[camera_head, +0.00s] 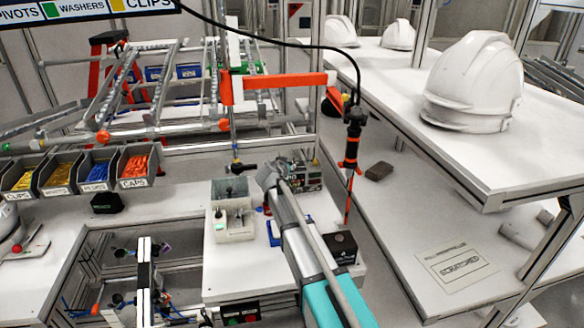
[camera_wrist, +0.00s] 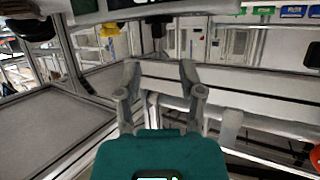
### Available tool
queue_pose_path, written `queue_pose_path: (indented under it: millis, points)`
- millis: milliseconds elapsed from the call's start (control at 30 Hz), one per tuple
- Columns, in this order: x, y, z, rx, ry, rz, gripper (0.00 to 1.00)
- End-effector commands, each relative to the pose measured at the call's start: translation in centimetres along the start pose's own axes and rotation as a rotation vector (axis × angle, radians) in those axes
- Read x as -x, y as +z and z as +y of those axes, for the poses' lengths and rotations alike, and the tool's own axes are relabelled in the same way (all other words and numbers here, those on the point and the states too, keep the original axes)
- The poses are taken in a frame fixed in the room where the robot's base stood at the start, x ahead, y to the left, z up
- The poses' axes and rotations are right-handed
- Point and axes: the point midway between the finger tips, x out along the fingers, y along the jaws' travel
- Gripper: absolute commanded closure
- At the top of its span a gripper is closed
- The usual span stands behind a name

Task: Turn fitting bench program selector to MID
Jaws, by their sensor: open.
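The program selector cannot be made out for certain. A small grey device with a dark front (camera_head: 306,176) stands on the bench just right of the far end of my arm, partly hidden by the arm. A control box with a green and a red button (camera_head: 241,315) is on the near bench edge. In the wrist view my gripper (camera_wrist: 160,82) is open, its two grey fingers apart with nothing between them. A dark shape and white rails lie beyond the fingers. In the head view my gripper is hard to tell from the arm end. The selector's setting is not readable.
Bins of small parts (camera_head: 88,176) line the left. A grey divided tray (camera_head: 232,210) and a black box (camera_head: 342,247) stand near my arm. A red-and-black tool (camera_head: 351,150) hangs from a cable. A white helmet (camera_head: 474,82) sits on the right shelf.

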Motion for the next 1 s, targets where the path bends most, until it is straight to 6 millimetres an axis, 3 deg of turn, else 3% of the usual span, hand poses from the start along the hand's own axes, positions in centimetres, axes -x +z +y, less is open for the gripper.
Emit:
queue_pose_path:
  millis: [200,400,933,1000]
  points:
    - [-3.8,0.2,-0.1,0.001,0.001,0.0,0.5]
    - [-5.9,0.1,-0.1,-0.001,0.0,0.0,0.5]
    - [-6.9,0.0,0.0,0.001,-0.001,0.0,0.5]
    - [-6.9,0.0,0.0,0.001,-0.001,0.0,0.61]
